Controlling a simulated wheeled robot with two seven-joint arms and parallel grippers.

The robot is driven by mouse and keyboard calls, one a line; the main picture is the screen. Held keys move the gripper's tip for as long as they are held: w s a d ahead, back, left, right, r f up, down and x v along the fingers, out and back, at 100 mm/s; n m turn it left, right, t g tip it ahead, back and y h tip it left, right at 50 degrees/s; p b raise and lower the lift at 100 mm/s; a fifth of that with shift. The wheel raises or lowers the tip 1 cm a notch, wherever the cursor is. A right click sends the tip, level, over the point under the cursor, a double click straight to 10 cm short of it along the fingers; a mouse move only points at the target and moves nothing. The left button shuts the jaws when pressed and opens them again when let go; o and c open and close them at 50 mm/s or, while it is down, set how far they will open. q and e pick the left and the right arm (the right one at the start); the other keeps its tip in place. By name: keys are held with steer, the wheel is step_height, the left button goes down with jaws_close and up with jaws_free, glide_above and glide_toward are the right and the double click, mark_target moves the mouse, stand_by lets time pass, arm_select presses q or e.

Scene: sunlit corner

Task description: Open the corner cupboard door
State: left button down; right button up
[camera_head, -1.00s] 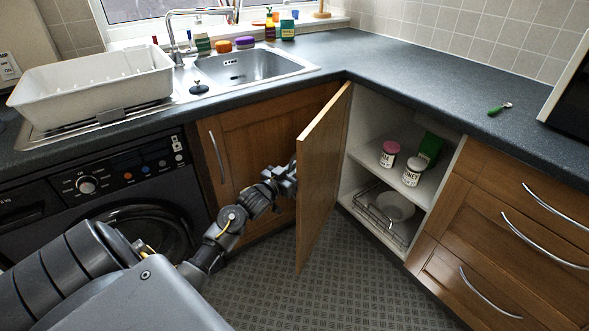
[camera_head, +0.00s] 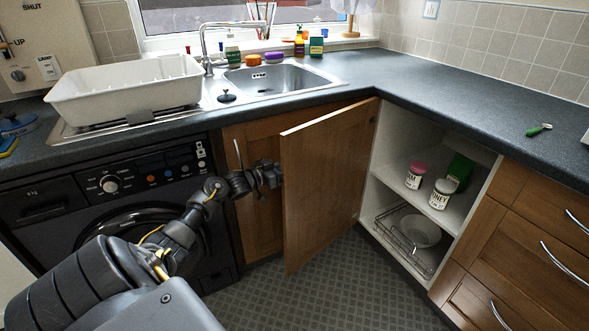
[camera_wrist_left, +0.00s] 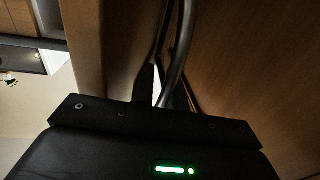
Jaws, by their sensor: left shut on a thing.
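The corner cupboard door (camera_head: 325,185) is wooden and stands wide open, swung out to the left with its inner face towards me. The cupboard's white interior (camera_head: 395,180) shows to its right. My left gripper (camera_head: 268,176) is at the door's far, outer side, partly hidden by its free edge. In the left wrist view, the gripper's dark fingers (camera_wrist_left: 152,85) are shut on the curved metal door handle (camera_wrist_left: 180,55) next to the wooden panel. Their exact contact is dark and hard to see. My right gripper is not in view.
Inside are a pink-lidded jar (camera_head: 415,176), a white-lidded jar (camera_head: 442,194), a green box (camera_head: 460,170) and a bowl (camera_head: 421,231) in a wire rack. A wooden door (camera_head: 255,200) and washing machine (camera_head: 120,205) stand left. The floor (camera_head: 345,290) in front is clear.

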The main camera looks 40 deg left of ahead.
arm_select(q)
steer(key=c, duration=1.7)
jaws_free()
steer(key=shift+a, duration=0.1)
